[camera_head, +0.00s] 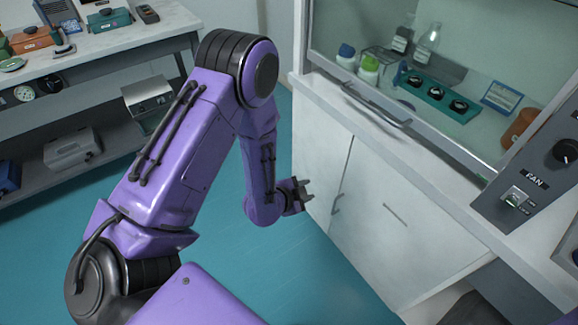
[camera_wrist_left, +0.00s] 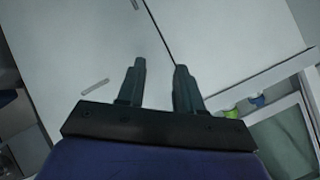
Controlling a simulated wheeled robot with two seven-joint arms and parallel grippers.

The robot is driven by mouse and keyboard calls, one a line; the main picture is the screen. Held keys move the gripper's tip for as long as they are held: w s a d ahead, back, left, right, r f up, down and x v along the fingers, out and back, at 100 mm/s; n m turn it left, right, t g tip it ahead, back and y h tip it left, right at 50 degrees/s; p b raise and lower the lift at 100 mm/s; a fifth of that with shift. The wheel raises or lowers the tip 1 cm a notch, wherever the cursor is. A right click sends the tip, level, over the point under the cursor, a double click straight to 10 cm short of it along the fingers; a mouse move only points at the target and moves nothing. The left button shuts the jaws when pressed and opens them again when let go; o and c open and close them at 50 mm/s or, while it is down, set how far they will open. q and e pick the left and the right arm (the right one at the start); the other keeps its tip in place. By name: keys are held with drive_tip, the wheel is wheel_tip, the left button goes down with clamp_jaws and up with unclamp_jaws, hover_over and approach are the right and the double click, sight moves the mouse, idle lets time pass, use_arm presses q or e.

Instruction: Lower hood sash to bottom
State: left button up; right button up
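The hood sash (camera_head: 455,65) is a glass pane at upper right in the head view, with a grey bottom rail and a curved bar handle (camera_head: 375,105). The rail runs close along the front ledge of the hood; I cannot tell whether a gap is left under it. My left gripper (camera_head: 303,194) is below and left of the handle, in front of the white cabinet doors, apart from the sash. In the left wrist view its two fingers (camera_wrist_left: 160,66) are spread with nothing between them. The hood front also shows at lower right there. My right gripper is not in view.
White cabinet doors (camera_head: 385,215) with small handles stand under the hood. A control panel (camera_head: 535,175) marked FAN is at right. Bottles (camera_head: 369,68) and a teal holder (camera_head: 437,97) are behind the glass. A bench (camera_head: 100,45) stands at left; the teal floor between is clear.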

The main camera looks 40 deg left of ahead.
use_arm(q)
drive_tip(key=s+a+f+n+g+y+b, duration=0.1)
drive_tip(key=s+f+n+g+b, duration=0.1)
drive_tip(key=s+f+n, duration=0.2)
wheel_tip(320, 180, down, 4)
drive_tip(key=shift+s+f+n+b, duration=0.1)
drive_tip(key=shift+s+n+b, duration=0.25)
drive_tip(key=shift+s, duration=0.75)
